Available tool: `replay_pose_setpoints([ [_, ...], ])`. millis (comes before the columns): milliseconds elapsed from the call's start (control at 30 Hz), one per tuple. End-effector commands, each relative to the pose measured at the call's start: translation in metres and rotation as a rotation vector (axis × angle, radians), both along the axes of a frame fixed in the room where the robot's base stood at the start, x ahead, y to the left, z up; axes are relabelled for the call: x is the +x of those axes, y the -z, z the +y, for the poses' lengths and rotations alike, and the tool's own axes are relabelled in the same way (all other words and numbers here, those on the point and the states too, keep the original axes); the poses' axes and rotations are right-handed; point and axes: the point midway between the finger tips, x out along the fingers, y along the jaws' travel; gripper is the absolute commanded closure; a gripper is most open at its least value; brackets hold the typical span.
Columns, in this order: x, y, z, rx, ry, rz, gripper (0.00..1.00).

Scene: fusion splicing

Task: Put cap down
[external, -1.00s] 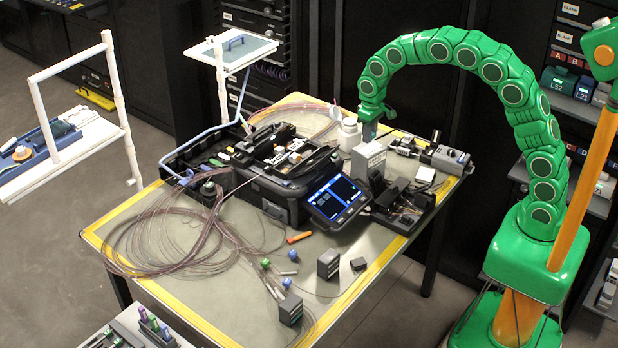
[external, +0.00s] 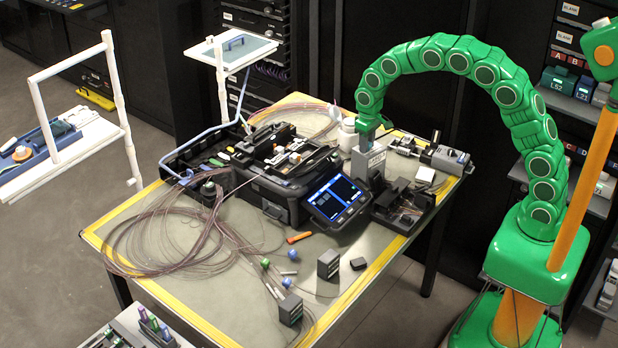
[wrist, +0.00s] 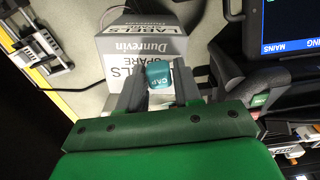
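A teal cap (wrist: 158,74) with white lettering sits between the two grey fingers of my gripper (wrist: 157,84) in the wrist view. The fingers appear shut on its sides. A grey box (wrist: 140,45) with "LABELS" and "SPARE" markings lies directly beneath the cap; I cannot tell whether the cap touches it. In the external view my gripper (external: 367,138) points down at the grey box (external: 369,163), close to its top. The cap is too small or hidden to make out there.
A white bottle (external: 348,136) stands just left of my gripper. The splicer (external: 280,180) and its lit screen (external: 337,197) are to the left and front. A black tray (external: 403,206) lies to the front right. The front table area has small loose parts.

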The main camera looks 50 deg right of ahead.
Motion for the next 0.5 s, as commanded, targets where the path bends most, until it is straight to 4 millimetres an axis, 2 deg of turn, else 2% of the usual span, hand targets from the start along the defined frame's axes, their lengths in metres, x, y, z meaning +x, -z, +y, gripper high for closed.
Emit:
replay_pose_setpoints([
  [33,0.0,-0.0002,0.0,0.0,0.0,0.0,0.58],
  [100,0.0001,-0.0003,0.0,0.0,0.0,0.0,0.48],
  [133,0.0001,-0.0003,0.0,0.0,0.0,0.0,0.46],
  [500,0.0004,-0.006,0.0,0.0,0.0,-0.001,0.46],
])
